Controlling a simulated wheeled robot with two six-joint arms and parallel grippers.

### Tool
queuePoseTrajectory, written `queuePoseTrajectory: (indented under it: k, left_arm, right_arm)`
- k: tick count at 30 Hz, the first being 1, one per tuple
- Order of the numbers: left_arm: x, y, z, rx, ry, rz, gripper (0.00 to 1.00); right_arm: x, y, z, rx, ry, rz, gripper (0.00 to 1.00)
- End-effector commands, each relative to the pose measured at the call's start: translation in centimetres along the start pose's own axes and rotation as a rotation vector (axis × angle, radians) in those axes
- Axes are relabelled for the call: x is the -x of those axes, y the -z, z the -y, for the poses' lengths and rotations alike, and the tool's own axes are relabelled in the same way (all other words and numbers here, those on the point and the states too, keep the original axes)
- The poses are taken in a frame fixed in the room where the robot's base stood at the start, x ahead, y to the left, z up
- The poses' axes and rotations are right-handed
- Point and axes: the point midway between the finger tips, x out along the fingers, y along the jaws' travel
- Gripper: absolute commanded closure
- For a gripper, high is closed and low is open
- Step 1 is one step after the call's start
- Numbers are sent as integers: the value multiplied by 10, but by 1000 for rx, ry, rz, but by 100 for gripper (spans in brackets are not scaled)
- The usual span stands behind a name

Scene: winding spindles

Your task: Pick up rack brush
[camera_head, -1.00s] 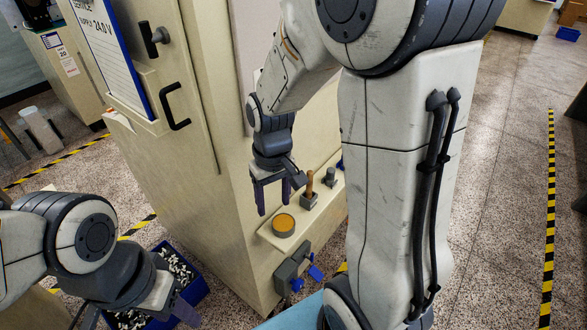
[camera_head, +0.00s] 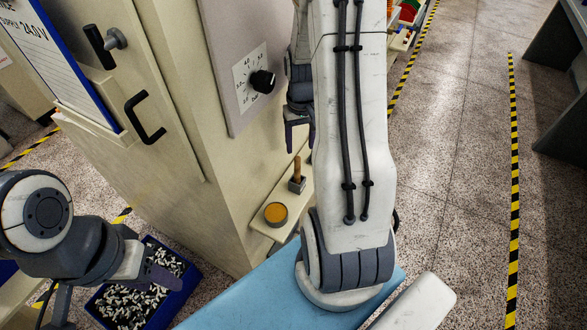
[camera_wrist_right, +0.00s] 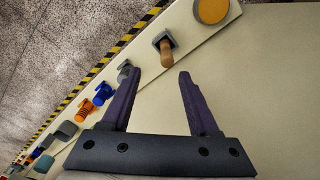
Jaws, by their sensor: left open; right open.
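The rack brush appears to be the upright wooden-handled piece (camera_head: 297,170) in a small dark holder on the cream shelf. Its handle also shows in the right wrist view (camera_wrist_right: 167,52), just beyond the fingertips; bristles are not visible. My right gripper (camera_head: 300,138) is open and empty, above the shelf and partly hidden behind my arm. In the right wrist view, its purple fingers (camera_wrist_right: 158,76) are spread and apart from the handle. My left gripper (camera_head: 112,294) is open at lower left, over a blue crate and away from the brush.
A round orange-topped tin (camera_head: 276,214) stands beside the brush on the shelf (camera_head: 262,228). The blue crate (camera_head: 187,283) holds many small black-and-white pieces. A cream cabinet with a dial (camera_head: 262,81) rises behind. Orange (camera_wrist_right: 84,109) and blue items line the shelf further along.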

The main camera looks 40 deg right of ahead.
Motion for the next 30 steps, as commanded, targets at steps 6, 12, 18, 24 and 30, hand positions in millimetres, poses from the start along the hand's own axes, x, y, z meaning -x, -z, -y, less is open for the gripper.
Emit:
queuePoseTrajectory:
  k: [6,12,18,24,30]
  left_arm:
    - [9,0,-1,-1,0,0,50]
    - [12,1,-1,-2,0,0,50]
    - [27,1,-2,-4,0,0,50]
    - [34,2,-2,-6,0,0,50]
    - [35,2,-2,-6,0,0,50]
  right_arm:
    - [-33,-2,3,3,1,7,39]
    - [-48,-2,3,3,1,4,39]
    - [-67,-9,8,3,1,10,39]
    - [-92,-10,8,0,1,5,39]
    - [-99,-9,8,0,0,1,39]
